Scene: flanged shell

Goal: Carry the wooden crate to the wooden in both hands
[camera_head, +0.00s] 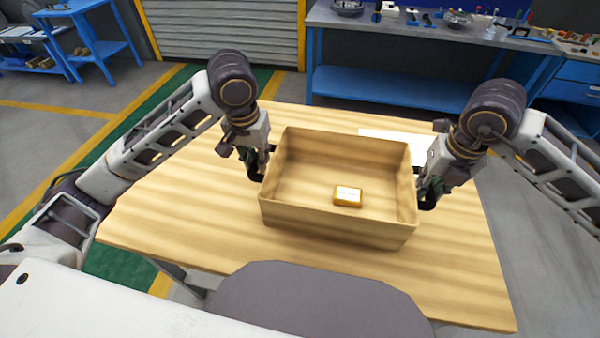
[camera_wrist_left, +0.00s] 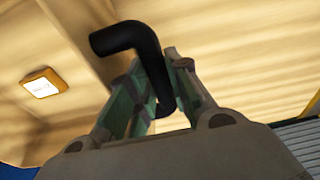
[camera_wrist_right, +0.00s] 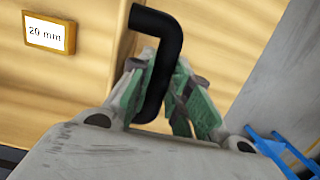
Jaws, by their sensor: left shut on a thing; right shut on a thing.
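The wooden crate (camera_head: 338,215) is an open box in the middle of the wooden table (camera_head: 185,205). Inside it lies a small yellow block with a white label (camera_head: 347,196); the right wrist view shows the label (camera_wrist_right: 45,33) reading "20 mm". My left gripper (camera_head: 262,170) is shut on the crate's black handle (camera_wrist_left: 135,42) at the left end. My right gripper (camera_head: 424,192) is shut on the black handle (camera_wrist_right: 157,50) at the right end. The crate looks level. I cannot tell whether its bottom touches the table.
A flat white panel (camera_head: 385,134) lies behind the crate on the table, partly hidden. A grey rounded shape (camera_head: 315,300) is at the table's front edge. A blue workbench (camera_head: 400,88) with tools stands behind. The table's left side is bare.

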